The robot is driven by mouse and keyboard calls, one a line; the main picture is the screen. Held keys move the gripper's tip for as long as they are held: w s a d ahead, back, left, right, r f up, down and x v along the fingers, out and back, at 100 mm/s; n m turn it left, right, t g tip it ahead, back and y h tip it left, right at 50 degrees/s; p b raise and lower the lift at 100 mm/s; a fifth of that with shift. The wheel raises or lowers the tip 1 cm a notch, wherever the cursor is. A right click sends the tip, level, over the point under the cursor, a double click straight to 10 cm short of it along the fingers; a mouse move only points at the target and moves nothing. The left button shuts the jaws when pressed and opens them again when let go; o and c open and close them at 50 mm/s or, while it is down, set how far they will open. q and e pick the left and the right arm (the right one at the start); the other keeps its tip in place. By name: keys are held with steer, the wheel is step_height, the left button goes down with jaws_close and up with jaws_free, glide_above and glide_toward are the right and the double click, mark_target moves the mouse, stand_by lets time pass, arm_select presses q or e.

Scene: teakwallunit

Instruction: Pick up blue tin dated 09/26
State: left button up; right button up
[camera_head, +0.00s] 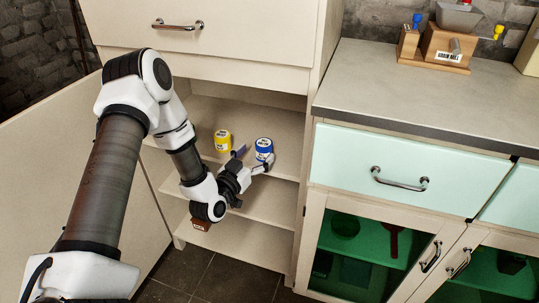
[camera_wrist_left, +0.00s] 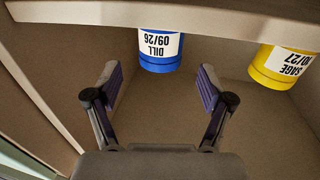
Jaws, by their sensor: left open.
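The blue tin (camera_head: 263,147) stands on a shelf inside the open cabinet. In the left wrist view the blue tin (camera_wrist_left: 159,50) appears upside down, with a white label reading DILL 09/26. My left gripper (camera_head: 253,160) reaches into the cabinet at the shelf, in front of the blue tin. In the wrist view my left gripper (camera_wrist_left: 158,85) is open, with one finger on each side of the gap and the tin just beyond, roughly centred. Nothing is between the fingers. My right gripper is not in view.
A yellow tin (camera_head: 223,140) stands left of the blue one; its label reads SAGE 10/27 in the wrist view (camera_wrist_left: 284,62). A drawer (camera_head: 190,27) is above the opening, and the open cabinet door (camera_head: 60,150) is at left. A grain mill (camera_head: 447,45) stands on the right counter.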

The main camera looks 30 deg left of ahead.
mark_target(259, 149)
arm_select(q)
steer(key=w, duration=0.5)
steer(key=shift+a+b, duration=0.15)
steer(key=shift+b, duration=0.2)
steer(key=shift+s, duration=0.1)
steer(key=c, duration=1.3)
steer(key=shift+r, duration=0.1)
